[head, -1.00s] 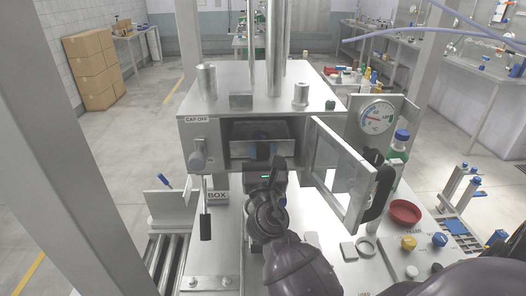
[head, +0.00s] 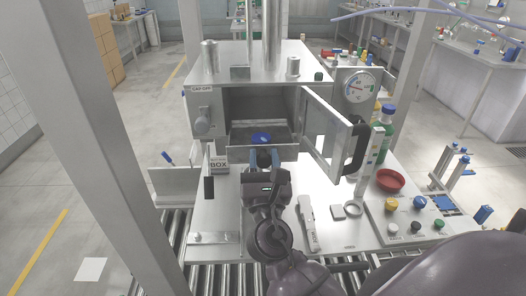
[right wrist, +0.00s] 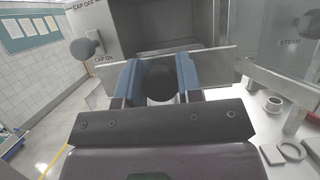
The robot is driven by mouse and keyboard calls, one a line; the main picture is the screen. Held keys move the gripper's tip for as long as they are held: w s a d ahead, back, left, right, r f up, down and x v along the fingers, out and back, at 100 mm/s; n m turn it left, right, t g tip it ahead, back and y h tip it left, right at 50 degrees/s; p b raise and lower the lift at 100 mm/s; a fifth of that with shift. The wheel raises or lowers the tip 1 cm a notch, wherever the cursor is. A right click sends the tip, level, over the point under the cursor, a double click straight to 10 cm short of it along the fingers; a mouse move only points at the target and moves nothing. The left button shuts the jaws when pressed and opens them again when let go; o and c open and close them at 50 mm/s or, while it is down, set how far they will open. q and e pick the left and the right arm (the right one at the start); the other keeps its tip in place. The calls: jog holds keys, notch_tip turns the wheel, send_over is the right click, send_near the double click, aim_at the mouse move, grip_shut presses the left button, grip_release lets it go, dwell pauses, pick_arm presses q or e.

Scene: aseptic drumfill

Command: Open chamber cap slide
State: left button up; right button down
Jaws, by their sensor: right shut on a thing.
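The filling chamber (head: 262,110) stands ahead with its windowed door (head: 326,127) swung open to the right. The cap slide (head: 286,150) is a metal drawer pulled partway out of the chamber, with a blue cap (head: 261,138) lying in it. My right gripper (head: 263,158) is at the slide's front face, shut on its dark round knob (right wrist: 158,82). In the right wrist view the blue fingers (right wrist: 158,75) stand on both sides of this knob. My left gripper is not in view.
A gauge (head: 358,85) is at the right. The open door with its black handle (head: 355,148) is close to the right of my arm.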

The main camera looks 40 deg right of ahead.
jog(key=shift+s+a, duration=0.4)
jog(key=shift+s, duration=0.25)
jog(key=c, duration=0.8)
grip_release()
jog(key=shift+s, duration=0.1)
